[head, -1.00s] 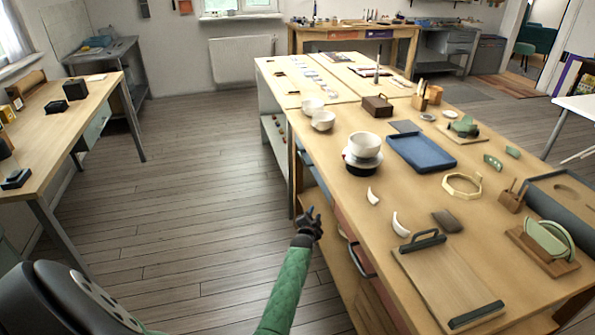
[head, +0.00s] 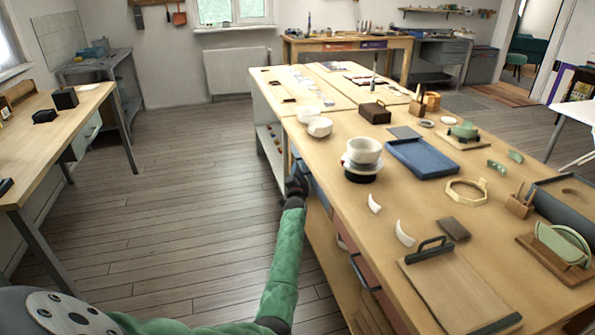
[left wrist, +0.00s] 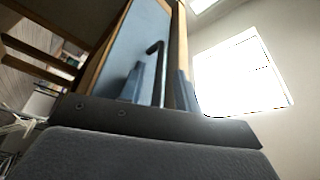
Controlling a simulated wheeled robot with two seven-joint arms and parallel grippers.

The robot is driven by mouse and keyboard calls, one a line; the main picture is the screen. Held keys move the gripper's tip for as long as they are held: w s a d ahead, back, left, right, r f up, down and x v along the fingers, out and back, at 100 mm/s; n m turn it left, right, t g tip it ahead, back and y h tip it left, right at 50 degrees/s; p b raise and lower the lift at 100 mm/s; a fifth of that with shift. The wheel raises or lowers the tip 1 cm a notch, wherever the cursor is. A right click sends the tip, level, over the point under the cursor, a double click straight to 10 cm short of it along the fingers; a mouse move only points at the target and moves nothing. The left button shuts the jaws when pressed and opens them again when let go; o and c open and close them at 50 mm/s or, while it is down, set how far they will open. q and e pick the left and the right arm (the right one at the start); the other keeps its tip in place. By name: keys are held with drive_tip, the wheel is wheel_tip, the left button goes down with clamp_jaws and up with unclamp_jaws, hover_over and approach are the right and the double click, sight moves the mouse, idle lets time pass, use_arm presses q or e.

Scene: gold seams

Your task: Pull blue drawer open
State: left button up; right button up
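The blue drawer shows in the left wrist view as a blue front (left wrist: 145,40) in a wooden frame, with a dark bar handle (left wrist: 158,75). In the head view only a sliver of the blue drawer (head: 319,194) shows at the side of the long workbench (head: 440,205). My left gripper (head: 296,183) is beside that drawer, below the bench top. In the left wrist view the fingers of my left gripper (left wrist: 160,88) are apart, one on each side of the handle. I cannot tell whether they touch it. My right gripper is not in view.
The bench top's edge is close above my left gripper. A reddish drawer (head: 364,267) with a handle is nearer in the bench side. White bowls (head: 364,150) and a blue tray (head: 421,157) stand on top. The floor (head: 190,200) to the left is clear.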

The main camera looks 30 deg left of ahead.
use_arm(q)
drive_tip(key=shift+x, duration=0.85)
drive_tip(key=shift+d, duration=0.1)
clamp_jaws()
